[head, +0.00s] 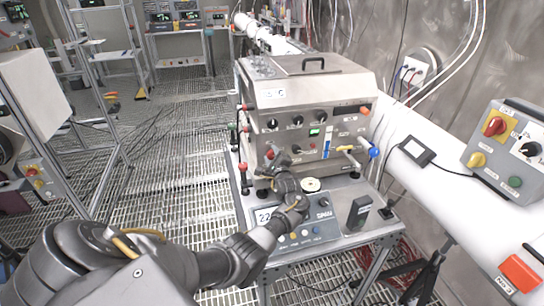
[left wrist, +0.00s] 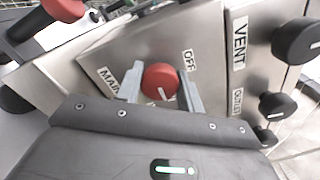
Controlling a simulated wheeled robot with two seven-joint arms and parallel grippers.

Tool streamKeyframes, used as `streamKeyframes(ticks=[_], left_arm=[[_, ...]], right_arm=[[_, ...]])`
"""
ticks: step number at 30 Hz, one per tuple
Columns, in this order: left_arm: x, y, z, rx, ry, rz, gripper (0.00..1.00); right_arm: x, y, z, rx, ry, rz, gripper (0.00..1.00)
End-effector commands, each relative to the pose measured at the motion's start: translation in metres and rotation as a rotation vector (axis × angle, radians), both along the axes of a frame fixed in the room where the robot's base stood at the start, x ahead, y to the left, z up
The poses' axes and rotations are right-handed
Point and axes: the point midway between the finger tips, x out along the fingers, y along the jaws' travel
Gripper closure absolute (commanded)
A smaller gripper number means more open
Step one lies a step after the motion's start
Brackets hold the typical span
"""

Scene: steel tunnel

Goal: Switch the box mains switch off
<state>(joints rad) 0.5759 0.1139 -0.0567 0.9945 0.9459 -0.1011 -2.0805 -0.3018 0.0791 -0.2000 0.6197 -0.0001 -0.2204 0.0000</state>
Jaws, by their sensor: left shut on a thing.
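The steel box (head: 312,92) stands on a small table, its front panel carrying knobs, a lit green display and valve handles. In the left wrist view, the round red mains switch (left wrist: 160,80) sits on a grey plate between a label starting "MAIN" and the label "OFF". My left gripper (left wrist: 162,92) is shut on this red switch, one finger on each side. A small pale mark shows on the switch face, but I cannot tell its setting. In the head view, my left gripper (head: 273,162) is at the box's lower left front. My right gripper is out of view.
A blue-grey instrument (head: 305,236) with a number display and a dark handheld device (head: 358,212) lie before the box. Black "VENT" and "OUTLET" knobs (left wrist: 295,40) sit right of the switch. A control box (head: 509,150) hangs on the right. Grated floor lies left.

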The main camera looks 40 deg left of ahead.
Motion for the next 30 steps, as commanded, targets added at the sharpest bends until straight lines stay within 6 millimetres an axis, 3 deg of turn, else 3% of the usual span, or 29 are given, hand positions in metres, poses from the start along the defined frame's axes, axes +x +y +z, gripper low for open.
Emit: streamKeyframes(ticks=[11,30], left_arm=[[-0.0003,0.0001,-0.0003,-0.086,-0.124,0.001,0.85],[-0.0003,0.0,-0.0025,-0.426,-0.614,0.0,0.85]], right_arm=[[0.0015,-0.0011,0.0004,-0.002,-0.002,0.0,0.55],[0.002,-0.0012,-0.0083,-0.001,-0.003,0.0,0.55]])
